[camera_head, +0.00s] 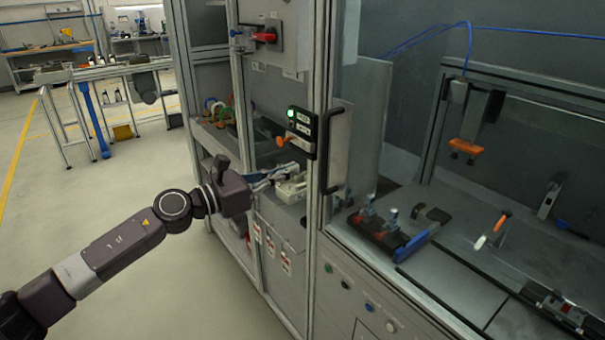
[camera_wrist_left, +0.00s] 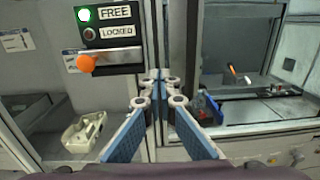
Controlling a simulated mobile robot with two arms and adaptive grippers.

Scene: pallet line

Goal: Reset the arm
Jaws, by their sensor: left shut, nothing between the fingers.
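My left arm reaches in from the left in the head view. Its gripper (camera_head: 272,178) is in front of the cabinet, just below the lock panel (camera_head: 301,132). In the left wrist view the blue-padded fingers (camera_wrist_left: 160,98) meet at their tips, with nothing between them. The lock panel also shows there (camera_wrist_left: 107,36), with a lit green lamp beside FREE, an unlit one beside LOCKED and an orange knob. The fingers are below and right of the knob, and I cannot tell how far off the panel they are. My right gripper is not in view.
A pale moulded part (camera_head: 291,188) lies on the cabinet shelf behind the gripper. A black door handle (camera_head: 335,150) stands right of the panel. The glazed cell at right holds a blue-and-black fixture (camera_head: 385,234). The floor at left (camera_head: 150,300) is clear.

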